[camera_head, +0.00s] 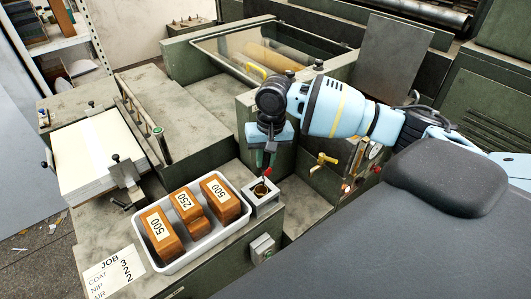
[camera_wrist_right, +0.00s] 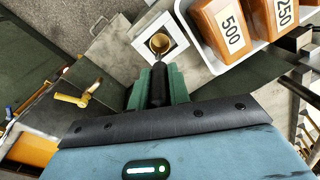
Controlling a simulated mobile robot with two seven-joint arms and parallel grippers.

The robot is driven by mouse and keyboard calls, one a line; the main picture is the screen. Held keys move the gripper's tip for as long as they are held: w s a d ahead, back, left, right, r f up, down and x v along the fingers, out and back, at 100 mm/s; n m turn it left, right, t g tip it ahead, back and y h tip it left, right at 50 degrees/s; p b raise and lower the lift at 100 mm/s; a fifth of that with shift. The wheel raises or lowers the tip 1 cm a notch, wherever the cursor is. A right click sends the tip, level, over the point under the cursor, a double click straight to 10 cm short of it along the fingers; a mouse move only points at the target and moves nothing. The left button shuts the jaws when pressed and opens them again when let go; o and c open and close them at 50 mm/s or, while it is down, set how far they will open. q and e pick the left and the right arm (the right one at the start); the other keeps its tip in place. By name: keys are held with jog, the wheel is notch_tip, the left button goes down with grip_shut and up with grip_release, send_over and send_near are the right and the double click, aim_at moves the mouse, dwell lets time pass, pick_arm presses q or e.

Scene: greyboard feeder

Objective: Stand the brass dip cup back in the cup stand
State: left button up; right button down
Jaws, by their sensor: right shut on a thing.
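The brass dip cup (camera_head: 261,189) shows at the cup stand (camera_head: 264,206), a pale square-topped block beside the tray's right corner. In the right wrist view, the round brass mouth of the cup (camera_wrist_right: 160,43) lies inside the stand's white square frame (camera_wrist_right: 178,50). I cannot tell whether the cup rests on the stand's bottom. My right gripper (camera_head: 266,158) points down just behind the stand. Its green fingers (camera_wrist_right: 158,88) are shut on the cup's dark handle (camera_wrist_right: 159,76). My left gripper is out of view.
A white tray (camera_head: 203,251) with several orange-brown weights (camera_head: 187,211) stands left of the stand. A small grey box (camera_head: 262,248) is in front. A yellow-handled valve (camera_head: 326,159) sticks out to the right. A paper stack (camera_head: 95,150) lies at the left.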

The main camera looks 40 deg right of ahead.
jog(key=shift+f, duration=0.15)
jog(key=c, duration=1.2)
grip_release()
jog(key=shift+c, duration=0.2)
jog(key=r, duration=0.8)
jog(key=shift+s+d+p, duration=0.15)
jog(key=shift+d+p, duration=0.15)
jog(key=shift+d, duration=0.05)
jog(key=shift+f, duration=0.1)
